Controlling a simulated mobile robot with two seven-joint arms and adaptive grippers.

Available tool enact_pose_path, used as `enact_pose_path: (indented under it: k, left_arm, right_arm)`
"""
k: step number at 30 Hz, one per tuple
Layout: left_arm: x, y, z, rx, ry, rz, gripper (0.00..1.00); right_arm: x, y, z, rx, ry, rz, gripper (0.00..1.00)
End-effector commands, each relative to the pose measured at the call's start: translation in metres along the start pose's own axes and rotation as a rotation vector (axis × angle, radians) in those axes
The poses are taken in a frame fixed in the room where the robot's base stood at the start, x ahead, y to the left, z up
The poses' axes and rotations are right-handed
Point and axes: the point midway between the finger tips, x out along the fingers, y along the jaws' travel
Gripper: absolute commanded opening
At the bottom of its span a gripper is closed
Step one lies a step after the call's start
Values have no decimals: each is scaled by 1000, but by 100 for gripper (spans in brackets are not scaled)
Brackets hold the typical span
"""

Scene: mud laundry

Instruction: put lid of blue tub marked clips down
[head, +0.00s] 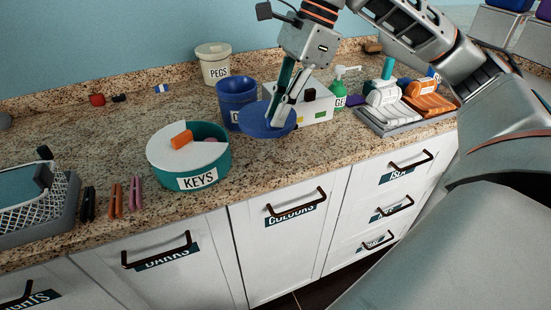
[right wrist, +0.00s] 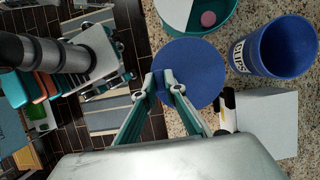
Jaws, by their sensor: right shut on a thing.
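The blue tub (head: 236,98) stands upright and open on the granite counter; its label is mostly hidden by the lid in the head view. It also shows open in the right wrist view (right wrist: 275,48). The round blue lid (head: 262,125) is in my right gripper (head: 279,121), to the front right of the tub and apart from its rim. My right gripper is shut on the lid; the fingers and lid also show in the right wrist view (right wrist: 205,72). I cannot tell whether the lid touches the counter. My left gripper is not in view.
A teal tub marked KEYS (head: 190,163) with a partly white top stands left in front. A tub marked PEGS (head: 214,68) is behind. A white box (head: 312,104), green pump bottle (head: 339,92) and rack (head: 408,121) are to the right. Counter left of PEGS is mostly free.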

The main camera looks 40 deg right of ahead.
Motion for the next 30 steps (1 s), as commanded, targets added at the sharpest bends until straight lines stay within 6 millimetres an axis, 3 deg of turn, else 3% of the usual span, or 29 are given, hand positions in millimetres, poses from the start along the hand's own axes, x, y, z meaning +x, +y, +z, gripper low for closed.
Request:
enact_pose_path:
  k: [3, 9, 17, 24, 30]
  left_arm:
    - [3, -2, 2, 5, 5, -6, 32]
    - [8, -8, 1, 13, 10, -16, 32]
    - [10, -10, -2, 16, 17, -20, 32]
    - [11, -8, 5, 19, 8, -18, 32]
    - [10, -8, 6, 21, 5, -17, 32]
  right_arm:
    - [31, 0, -14, 3, 2, 6, 0]
    - [61, 0, -26, 3, 1, 2, 0]
    - [76, 0, -31, 0, 0, 0, 0]
    - [106, 0, -44, 2, 1, 2, 0]
    - [106, 0, -44, 0, -1, -2, 0]
